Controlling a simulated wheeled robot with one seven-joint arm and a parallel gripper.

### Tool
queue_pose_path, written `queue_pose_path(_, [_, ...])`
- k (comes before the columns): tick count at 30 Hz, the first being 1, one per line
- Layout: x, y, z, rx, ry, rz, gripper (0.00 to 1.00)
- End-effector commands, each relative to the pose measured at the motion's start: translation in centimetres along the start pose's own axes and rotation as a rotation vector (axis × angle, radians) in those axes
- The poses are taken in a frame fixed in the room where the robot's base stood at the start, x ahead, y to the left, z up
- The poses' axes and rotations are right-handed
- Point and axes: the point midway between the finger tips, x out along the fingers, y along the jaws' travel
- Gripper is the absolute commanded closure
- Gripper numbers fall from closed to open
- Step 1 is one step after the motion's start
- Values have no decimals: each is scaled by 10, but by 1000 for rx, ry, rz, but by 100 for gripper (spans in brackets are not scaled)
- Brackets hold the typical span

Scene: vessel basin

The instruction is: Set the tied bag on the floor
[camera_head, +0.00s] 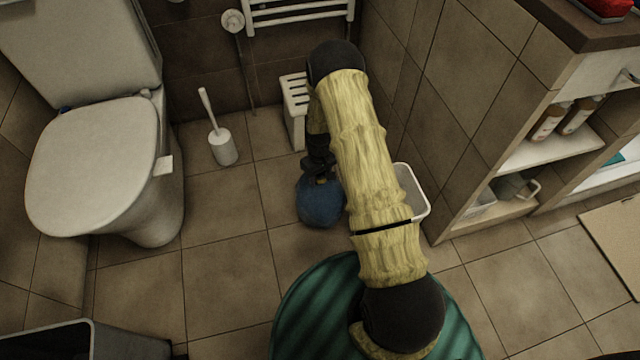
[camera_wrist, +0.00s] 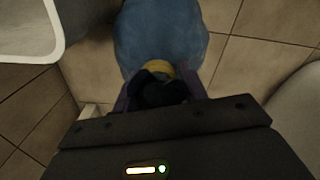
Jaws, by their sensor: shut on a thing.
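The tied bag is a round blue bag (camera_head: 320,203) hanging low under my arm in the head view, close to the floor. In the wrist view the blue bag (camera_wrist: 165,35) is at the top middle, with a yellow tie (camera_wrist: 160,68) at its neck. My gripper (camera_head: 318,168) is above the bag and shut on its dark gathered top, which also shows between the fingers in the wrist view (camera_wrist: 160,92). I cannot tell whether the bag's underside touches the floor (camera_head: 220,270).
A white bin (camera_head: 412,190) stands just right of the bag, partly behind my arm. A toilet (camera_head: 95,165) is at the left, with a toilet brush (camera_head: 221,146) beside it. A white slatted stool (camera_head: 294,105) stands behind. Floor tiles left of the bag are clear.

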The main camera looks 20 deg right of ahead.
Motion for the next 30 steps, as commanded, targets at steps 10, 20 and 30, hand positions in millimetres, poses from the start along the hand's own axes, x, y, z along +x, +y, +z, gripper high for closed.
queue_pose_path(10, [30,0,0,0,-2,0,100])
queue_pose_path(20, [41,0,0,0,1,1,100])
queue_pose_path(30, [44,0,0,0,0,0,36])
